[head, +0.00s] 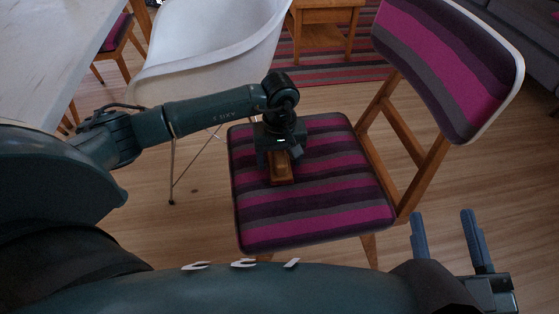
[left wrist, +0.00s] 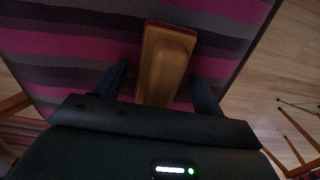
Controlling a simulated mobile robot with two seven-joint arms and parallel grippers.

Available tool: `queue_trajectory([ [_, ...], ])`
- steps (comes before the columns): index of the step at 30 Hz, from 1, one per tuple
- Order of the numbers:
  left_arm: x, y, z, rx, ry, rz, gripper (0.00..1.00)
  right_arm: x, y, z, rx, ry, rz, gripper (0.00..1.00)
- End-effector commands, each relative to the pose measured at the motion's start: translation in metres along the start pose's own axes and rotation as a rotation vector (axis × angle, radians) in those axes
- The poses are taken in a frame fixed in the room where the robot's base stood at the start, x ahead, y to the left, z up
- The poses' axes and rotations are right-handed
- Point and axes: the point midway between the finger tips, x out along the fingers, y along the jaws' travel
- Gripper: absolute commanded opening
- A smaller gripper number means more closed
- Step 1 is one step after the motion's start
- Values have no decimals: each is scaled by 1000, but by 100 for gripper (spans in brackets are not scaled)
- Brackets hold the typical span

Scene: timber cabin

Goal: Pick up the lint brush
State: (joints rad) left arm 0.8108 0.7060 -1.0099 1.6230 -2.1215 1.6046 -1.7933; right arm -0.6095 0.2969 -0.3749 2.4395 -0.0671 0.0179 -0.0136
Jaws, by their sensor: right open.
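The lint brush (head: 283,174) is a brown wooden block with a raised handle, lying on the striped seat of a chair (head: 330,212). It also shows in the left wrist view (left wrist: 165,68), pointing away from the camera, its near end hidden by my gripper body. My left gripper (head: 281,158) is over the brush, pointing down. In the left wrist view its two fingers are spread, one on each side of the handle, with gaps visible. My right gripper (head: 443,213) is open and empty at the lower right, away from the chair seat.
The chair's striped backrest (head: 455,65) rises at the right of the seat. A white shell chair (head: 205,50) stands behind my left arm, and a pale table (head: 50,50) is at the far left. A wooden side table (head: 325,22) is further back.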

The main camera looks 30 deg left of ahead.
Motion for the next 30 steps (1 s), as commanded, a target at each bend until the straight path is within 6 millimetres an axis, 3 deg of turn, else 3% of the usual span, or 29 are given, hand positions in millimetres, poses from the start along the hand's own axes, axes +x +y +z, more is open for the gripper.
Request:
queue_trajectory([
  [16, -1, 0, 0, 0, 1, 0, 26, -2, -1, 8, 0, -17, -2, 55],
  [23, -3, 0, 0, 0, 1, 0, 26, -1, -1, 6, -1, -16, -1, 55],
  [30, -42, 0, -1, 0, 5, 2, 26, 1, 2, -6, -35, -14, 1, 55],
])
